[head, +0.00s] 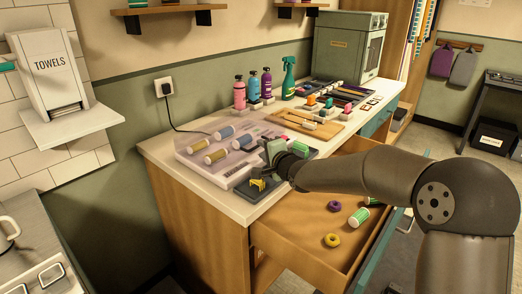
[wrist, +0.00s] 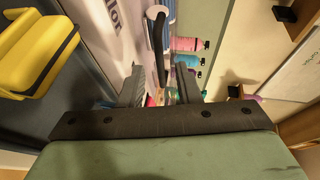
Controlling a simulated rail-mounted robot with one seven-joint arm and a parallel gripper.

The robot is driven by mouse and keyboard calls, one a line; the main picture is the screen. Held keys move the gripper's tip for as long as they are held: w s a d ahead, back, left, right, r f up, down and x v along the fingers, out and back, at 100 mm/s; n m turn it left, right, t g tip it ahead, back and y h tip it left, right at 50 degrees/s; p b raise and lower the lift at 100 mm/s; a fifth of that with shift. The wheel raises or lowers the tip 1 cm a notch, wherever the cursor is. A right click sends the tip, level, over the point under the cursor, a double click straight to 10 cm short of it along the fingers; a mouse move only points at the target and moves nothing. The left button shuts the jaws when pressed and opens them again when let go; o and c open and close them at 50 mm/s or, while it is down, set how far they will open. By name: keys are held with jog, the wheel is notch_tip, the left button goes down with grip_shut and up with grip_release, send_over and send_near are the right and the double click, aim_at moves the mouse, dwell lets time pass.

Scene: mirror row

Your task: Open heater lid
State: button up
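The heater (head: 228,172) is a wide, low, pale box at the left end of the counter. Its see-through lid (head: 205,140) is down over several coloured rollers. My gripper (head: 268,152) is at the heater's front right side, and its fingertips are hard to make out there. In the wrist view my gripper's (wrist: 160,85) two dark fingers are apart. A dark curved bar (wrist: 158,40) shows beyond and between them; I cannot tell whether it is a lid handle or whether it touches a finger. Part of the heater's lettered pale face (wrist: 112,18) shows beside it.
A dark tray with a yellow clip (head: 258,184) lies in front of the heater; the clip is close in the wrist view (wrist: 40,45). Bottles (head: 266,84) stand behind. A wooden board (head: 308,122) lies to the right. An open drawer (head: 300,222) juts out below my arm.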

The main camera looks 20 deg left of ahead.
jog(key=shift+x, duration=1.15)
grip_shut()
